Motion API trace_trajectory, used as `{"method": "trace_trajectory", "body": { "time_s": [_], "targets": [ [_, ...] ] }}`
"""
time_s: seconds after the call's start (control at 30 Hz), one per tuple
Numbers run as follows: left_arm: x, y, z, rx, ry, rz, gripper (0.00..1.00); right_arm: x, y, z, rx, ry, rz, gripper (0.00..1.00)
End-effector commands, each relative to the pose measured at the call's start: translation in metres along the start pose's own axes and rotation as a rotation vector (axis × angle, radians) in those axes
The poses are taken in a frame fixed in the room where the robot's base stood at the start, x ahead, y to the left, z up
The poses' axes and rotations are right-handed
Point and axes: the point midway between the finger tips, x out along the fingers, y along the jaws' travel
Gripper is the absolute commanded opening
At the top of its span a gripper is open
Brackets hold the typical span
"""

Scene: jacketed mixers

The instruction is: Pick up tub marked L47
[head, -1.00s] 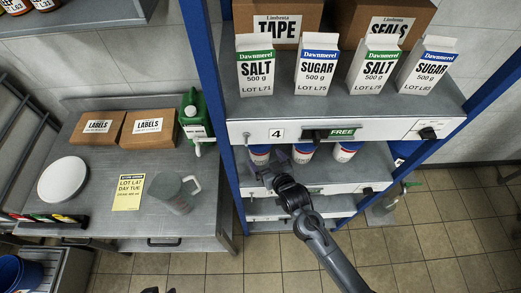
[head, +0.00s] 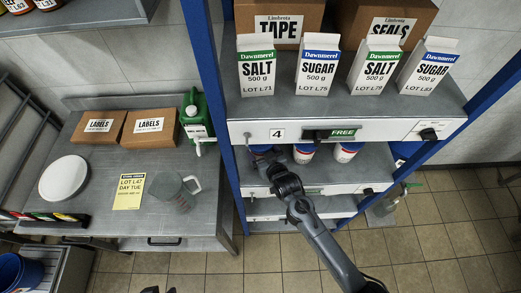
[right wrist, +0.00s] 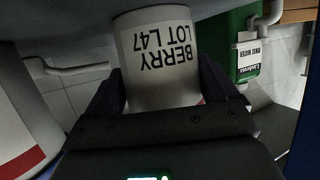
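The tub marked BERRY LOT L47 (right wrist: 160,60) is white and appears upside down in the right wrist view. It stands between the two dark fingers of my right gripper (right wrist: 165,90), one on each side. Whether the fingers press on it or leave a small gap I cannot tell. In the head view my right gripper (head: 264,158) reaches into the lower shelf at its left end and largely hides the tub there. Small dark tips (head: 160,290) at the bottom edge may be my left gripper, almost wholly cut off.
Two more white tubs (head: 303,152) (head: 346,151) stand to the right on the same shelf. The shelf above (head: 340,108) carries salt and sugar cartons and overhangs them. A blue post (head: 212,90) is close on the left. A green jerrycan (head: 194,118) stands on the side table.

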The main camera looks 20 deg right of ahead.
Motion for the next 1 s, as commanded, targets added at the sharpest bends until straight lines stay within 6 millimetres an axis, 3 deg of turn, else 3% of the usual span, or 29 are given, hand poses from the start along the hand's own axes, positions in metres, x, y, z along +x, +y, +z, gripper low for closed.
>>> {"method": "trace_trajectory", "body": {
  "time_s": [0.03, 0.23, 0.67, 0.93, 1.0],
  "targets": [
    [0.0, 0.0, 0.0, 0.002, 0.0, -0.001, 0.38, 0.0, 0.0, 0.0, 0.0, 0.0, -0.001, 0.66],
    [0.0, -0.001, 0.0, 0.002, -0.001, -0.002, 0.38, 0.0, -0.001, 0.0, -0.001, 0.0, -0.001, 0.36],
    [0.0, 0.002, -0.001, -0.008, 0.001, 0.006, 0.38, -0.002, 0.0, -0.009, 0.0, 0.006, -0.001, 0.36],
    [-0.001, 0.003, -0.001, -0.01, 0.001, 0.008, 0.38, -0.014, -0.001, -0.042, 0.0, 0.009, -0.001, 0.36],
    [-0.002, 0.003, -0.001, -0.01, -0.001, 0.009, 0.38, -0.028, 0.005, -0.043, -0.001, 0.004, 0.001, 0.36]
  ]
}}
